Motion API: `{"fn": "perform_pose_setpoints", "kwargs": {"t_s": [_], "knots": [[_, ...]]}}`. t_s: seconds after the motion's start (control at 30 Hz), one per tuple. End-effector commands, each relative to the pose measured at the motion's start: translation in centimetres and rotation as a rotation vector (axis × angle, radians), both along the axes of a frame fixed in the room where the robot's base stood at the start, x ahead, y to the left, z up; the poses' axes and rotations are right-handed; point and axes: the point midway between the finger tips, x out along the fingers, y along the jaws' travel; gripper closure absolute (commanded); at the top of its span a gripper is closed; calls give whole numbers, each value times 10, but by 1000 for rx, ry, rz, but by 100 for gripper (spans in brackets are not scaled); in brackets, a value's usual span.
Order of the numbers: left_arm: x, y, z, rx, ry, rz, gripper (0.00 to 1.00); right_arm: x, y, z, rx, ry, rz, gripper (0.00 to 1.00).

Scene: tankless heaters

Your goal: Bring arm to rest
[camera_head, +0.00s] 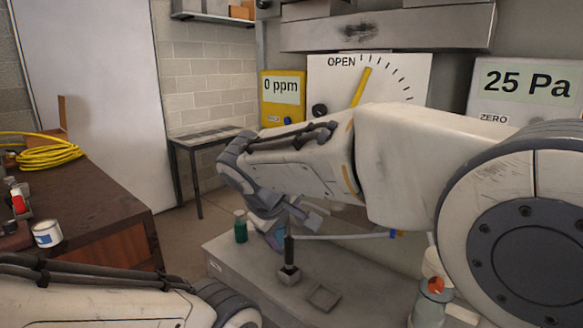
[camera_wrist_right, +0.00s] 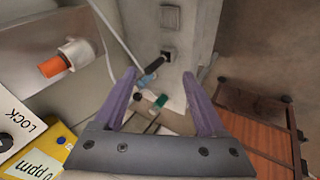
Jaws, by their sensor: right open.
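My right arm crosses the head view from the right, with its forearm over the low grey bench (camera_head: 225,258). Its gripper (camera_head: 284,230) hangs low above that bench, partly hidden by the wrist. In the right wrist view the two purple fingers of the gripper (camera_wrist_right: 162,75) stand wide apart with nothing held between them. A black-handled probe (camera_head: 289,252) stands on the bench close to the gripper; it also shows beyond the fingers in the wrist view (camera_wrist_right: 152,72). My left arm shows at the bottom left, but its gripper is out of view.
A green bottle (camera_head: 241,226) stands near the bench's left edge. A yellow 0 ppm meter (camera_head: 283,97), an OPEN dial (camera_head: 412,82) and a 25 Pa display (camera_head: 528,88) are behind my arm. A brown table (camera_head: 95,205) is at left. Open floor lies between table and bench.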

Motion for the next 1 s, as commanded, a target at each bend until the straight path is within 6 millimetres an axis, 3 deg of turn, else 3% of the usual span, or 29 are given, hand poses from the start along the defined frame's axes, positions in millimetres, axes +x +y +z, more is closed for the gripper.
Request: {"fn": "perform_pose_setpoints", "kwargs": {"t_s": [0.03, 0.2, 0.3, 0.43, 0.6, 1.0], "knots": [[0, 0, 7, 0, 0, 0, 51, -31, -6, -9, 35, 68, 5, 27], [0, 0, 17, 0, 0, 0, 51, -134, -24, -54, 171, 290, -9, 27], [0, 0, 23, 0, 0, 0, 51, -190, -35, -75, 243, 393, -35, 27], [0, 0, 27, 0, 0, 0, 51, -242, -46, -95, 314, 486, -74, 27], [0, 0, 29, 0, 0, 0, 51, -272, -53, -108, 356, 538, -105, 27], [0, 0, 29, 0, 0, 0, 51, -274, -54, -109, 357, 541, -107, 27]]}}
